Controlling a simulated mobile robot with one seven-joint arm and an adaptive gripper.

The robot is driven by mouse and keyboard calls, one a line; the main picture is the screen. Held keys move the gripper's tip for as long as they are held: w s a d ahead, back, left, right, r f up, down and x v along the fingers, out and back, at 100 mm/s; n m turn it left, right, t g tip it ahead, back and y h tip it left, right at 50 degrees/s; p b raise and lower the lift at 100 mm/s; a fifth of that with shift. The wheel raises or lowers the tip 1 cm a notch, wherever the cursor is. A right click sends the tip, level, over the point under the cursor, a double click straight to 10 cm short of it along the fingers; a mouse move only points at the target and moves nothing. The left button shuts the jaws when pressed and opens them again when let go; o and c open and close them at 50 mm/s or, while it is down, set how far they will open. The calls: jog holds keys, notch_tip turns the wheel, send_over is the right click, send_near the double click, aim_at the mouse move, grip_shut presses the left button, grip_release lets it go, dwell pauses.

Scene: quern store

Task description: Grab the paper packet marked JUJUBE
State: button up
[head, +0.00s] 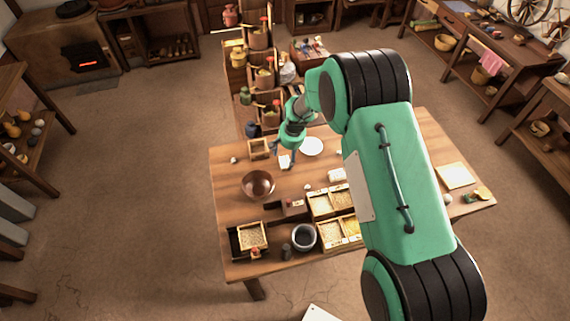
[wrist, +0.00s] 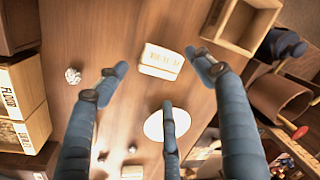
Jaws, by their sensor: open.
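A small cream paper packet (wrist: 161,61) lies on the wooden table in the wrist view, with dark lettering that is too blurred to read surely as JUJUBE. In the head view a pale packet (head: 285,161) shows just below my gripper (head: 287,148). My gripper, seen in the wrist view (wrist: 160,85), has three blue-grey fingers spread wide with nothing between them. The packet lies beyond the fingertips, apart from them as far as I can tell. The lower finger overlaps a white round plate (wrist: 155,126).
An open wooden box (wrist: 240,25) stands close to the packet. A crumpled white ball (wrist: 73,76) lies on the table. In the head view a copper bowl (head: 258,184), grain boxes (head: 320,204) and a dark pot (head: 304,237) stand nearer. Shelves with pots (head: 262,75) rise behind.

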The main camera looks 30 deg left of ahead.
aim_at(285, 161)
jog(key=shift+f, duration=0.1)
jog(key=shift+w+a+f+b, duration=0.1)
jog(key=shift+a+f+b, duration=0.15)
jog(key=shift+f, duration=1)
jog(key=shift+w+a+f+b, duration=0.1)
jog(key=shift+a+f, duration=0.15)
jog(key=shift+f, duration=0.95)
jog(key=shift+c, duration=0.3)
jog(key=c, duration=1.1)
